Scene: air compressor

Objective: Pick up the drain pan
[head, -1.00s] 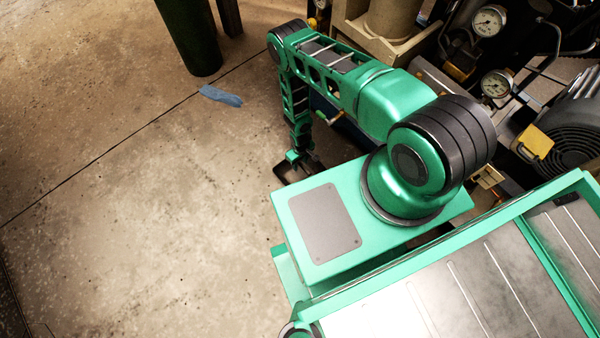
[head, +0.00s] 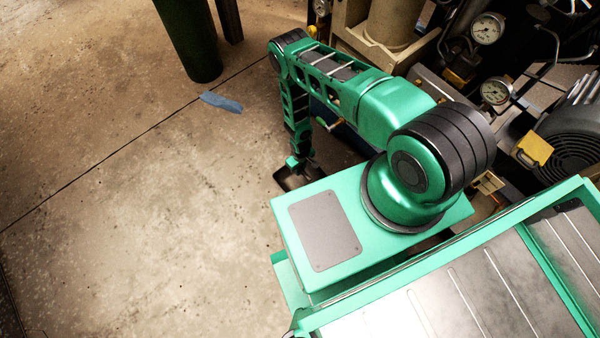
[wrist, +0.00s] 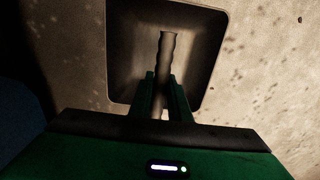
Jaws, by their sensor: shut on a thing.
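The drain pan (wrist: 130,65) is a dark, square, shallow pan with rounded corners. It fills the upper middle of the wrist view, and its far edge is close to the top of that picture. A pale upright bar (wrist: 166,50) stands out over the pan's middle. My gripper (wrist: 161,92) is shut on this bar, one green finger on each side. In the head view, the pan (head: 284,181) shows as a small dark shape, partly hidden by my gripper (head: 298,164) and my green base. I cannot tell whether the pan touches the floor.
A blue cloth (head: 221,102) lies on the concrete floor. A dark green cylinder (head: 188,40) stands at the back left. The compressor machinery with gauges (head: 487,28) and a finned motor (head: 575,140) is close on the right. The floor on the left is free.

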